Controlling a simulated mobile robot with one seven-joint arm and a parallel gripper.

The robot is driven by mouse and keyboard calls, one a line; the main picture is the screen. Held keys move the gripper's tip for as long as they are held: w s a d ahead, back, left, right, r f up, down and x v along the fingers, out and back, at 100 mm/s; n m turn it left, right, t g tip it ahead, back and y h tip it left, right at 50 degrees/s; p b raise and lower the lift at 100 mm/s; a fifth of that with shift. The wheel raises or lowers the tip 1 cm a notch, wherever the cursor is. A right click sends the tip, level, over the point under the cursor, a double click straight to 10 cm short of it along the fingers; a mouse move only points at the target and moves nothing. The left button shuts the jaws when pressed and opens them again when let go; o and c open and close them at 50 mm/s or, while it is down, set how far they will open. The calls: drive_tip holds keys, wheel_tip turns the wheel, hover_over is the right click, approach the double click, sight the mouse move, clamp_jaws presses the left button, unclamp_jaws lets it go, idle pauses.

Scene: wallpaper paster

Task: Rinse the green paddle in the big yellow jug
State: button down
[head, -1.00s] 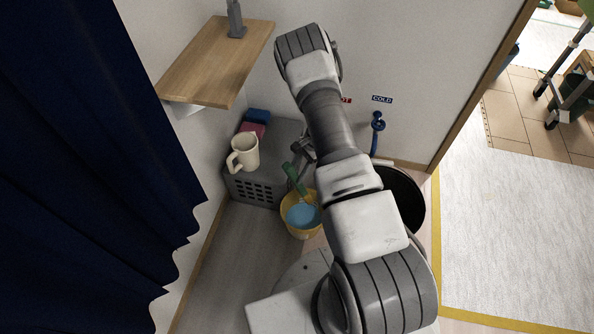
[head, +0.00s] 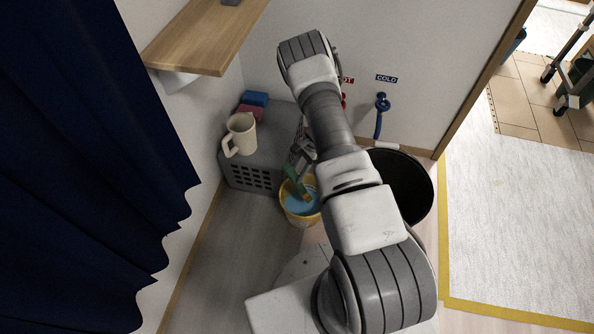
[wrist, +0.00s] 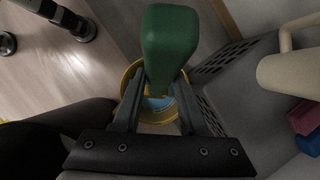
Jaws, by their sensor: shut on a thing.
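The yellow jug (head: 287,209) stands on the floor in front of a grey crate, with blue liquid inside. My gripper (head: 297,161) is above it, partly hidden by my arm. It is shut on the green paddle (head: 292,179). In the head view the paddle's lower part overlaps the jug's mouth; I cannot tell how deep it reaches. In the wrist view the paddle's green end (wrist: 168,45) sticks out between the fingers (wrist: 160,88), with the jug (wrist: 128,77) and its blue liquid behind it.
The grey crate (head: 250,180) carries a cream pitcher (head: 241,135) and blue (head: 255,98) and pink (head: 250,112) blocks. A black round bin (head: 408,185) stands to the right. A wooden shelf (head: 205,40) juts from the wall; a dark curtain (head: 90,170) hangs left.

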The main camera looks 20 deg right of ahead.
wheel_tip(320, 180, down, 3)
drive_tip(key=shift+r+b, duration=0.15)
drive_tip(key=shift+b, duration=0.65)
drive_tip(key=shift+f, duration=1.2)
drive_tip(key=shift+f, duration=0.1)
drive_tip(key=shift+f, duration=1.45)
drive_tip(key=shift+d+r, duration=0.1)
drive_tip(key=shift+d, duration=1.45)
drive_tip(key=a, duration=0.6)
